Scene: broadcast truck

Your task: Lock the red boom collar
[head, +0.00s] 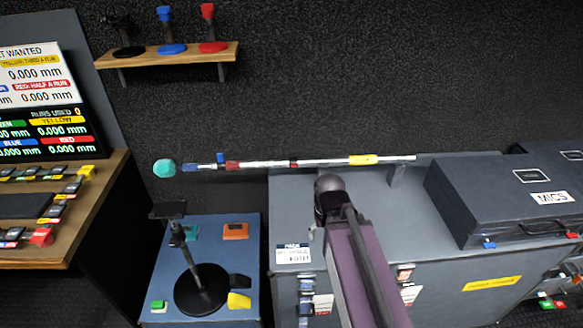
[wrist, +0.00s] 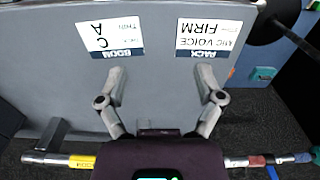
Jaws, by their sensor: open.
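The boom pole (head: 330,162) runs level across the head view, with a teal ball at its left end. The red collar (head: 232,165) is on its left part, beside a blue piece. It also shows in the wrist view (wrist: 257,160) at lower right. A smaller red mark (head: 294,164) sits further along the pole. Whether the collar is locked is too small to tell. My gripper (wrist: 164,84) is open and empty, its fingers apart over a grey case face with labels. In the wrist view the gripper body hides the middle of the pole.
A yellow band (head: 363,160) is further right on the pole. A black MICS case (head: 490,185) lies at right. A shelf (head: 170,58) with several stands is above.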

